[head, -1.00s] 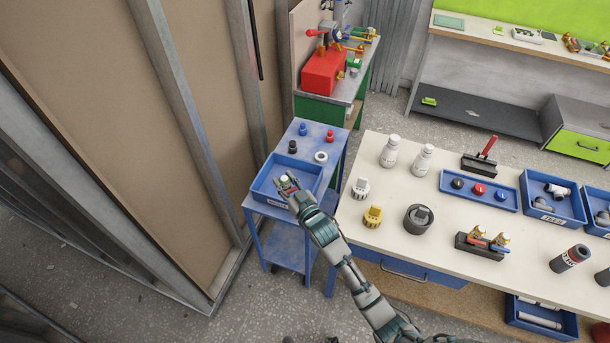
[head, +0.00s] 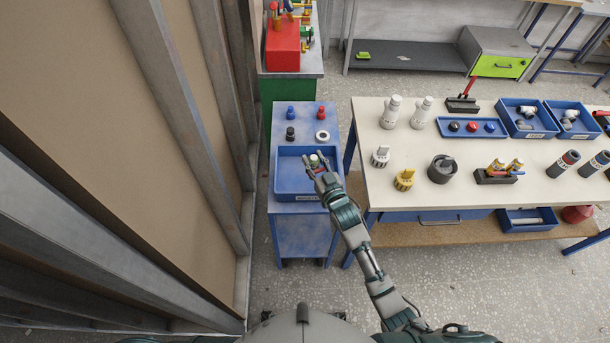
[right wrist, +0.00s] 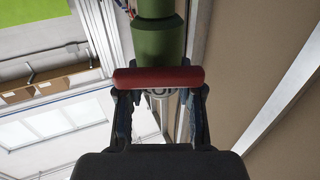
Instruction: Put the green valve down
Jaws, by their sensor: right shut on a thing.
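The green valve (right wrist: 158,38) shows large in the right wrist view, with a red bar handle (right wrist: 158,77) across it. My right gripper (right wrist: 158,92) is shut on this valve, with a finger on each side just below the handle. In the head view my right gripper (head: 318,166) is over the right part of a blue tray, and the valve (head: 314,159) is a small green and pale spot at its fingertips. I cannot tell whether the valve touches the tray. My left gripper is not in view.
The blue tray (head: 283,190) sits on a small blue table (head: 279,143). Blue, red, black and white parts stand behind it. A long workbench (head: 388,230) with fittings and trays is close on the right. A framed wall panel (head: 170,110) stands left.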

